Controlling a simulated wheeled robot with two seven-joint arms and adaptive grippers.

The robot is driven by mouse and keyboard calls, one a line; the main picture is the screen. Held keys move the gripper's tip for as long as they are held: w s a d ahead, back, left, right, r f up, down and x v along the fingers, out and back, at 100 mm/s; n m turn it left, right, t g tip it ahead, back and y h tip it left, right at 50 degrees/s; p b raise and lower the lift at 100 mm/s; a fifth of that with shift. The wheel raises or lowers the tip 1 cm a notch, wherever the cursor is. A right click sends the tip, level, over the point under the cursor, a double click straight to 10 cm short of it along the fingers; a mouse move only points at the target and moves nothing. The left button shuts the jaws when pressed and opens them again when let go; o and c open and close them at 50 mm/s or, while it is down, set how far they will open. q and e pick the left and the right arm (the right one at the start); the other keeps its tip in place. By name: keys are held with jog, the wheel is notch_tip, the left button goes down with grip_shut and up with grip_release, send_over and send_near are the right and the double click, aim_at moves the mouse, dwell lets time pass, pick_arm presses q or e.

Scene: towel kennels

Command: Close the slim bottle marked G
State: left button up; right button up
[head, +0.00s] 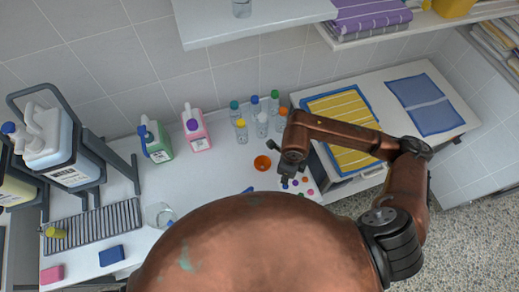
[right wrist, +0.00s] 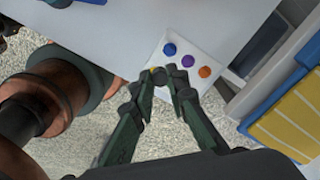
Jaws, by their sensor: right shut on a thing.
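Several slim clear bottles (head: 262,125) stand in a cluster at the back of the white counter in the head view. Most have coloured caps; the clear one near the middle shows no coloured cap. Their letters are too small to read, so I cannot tell which is G. My right gripper (head: 288,177) is over the white tray (head: 309,189) of small coloured caps, in front of the bottles. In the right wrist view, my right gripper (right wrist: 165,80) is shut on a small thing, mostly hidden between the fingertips. My left gripper is out of view.
An orange dish (head: 262,162) sits between the bottles and tray. Pink (head: 196,130) and green (head: 156,140) jugs stand to the left. A yellow striped towel (head: 345,115) lies to the right. A shelf (head: 250,20) overhangs the back. The counter's middle is mostly clear.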

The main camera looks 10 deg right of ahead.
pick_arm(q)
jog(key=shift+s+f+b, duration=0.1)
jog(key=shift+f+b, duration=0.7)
pick_arm(e)
jog(key=w+d+r+n, duration=0.1)
jog(key=w+r+n, duration=0.3)
jog(key=n, duration=0.8)
jog(key=w+d+r+n, duration=0.1)
jog(key=w+r+n, duration=0.4)
jog(key=n, duration=0.8)
jog(key=shift+r+n, duration=0.3)
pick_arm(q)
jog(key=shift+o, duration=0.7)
pick_arm(e)
jog(key=shift+d, duration=0.1)
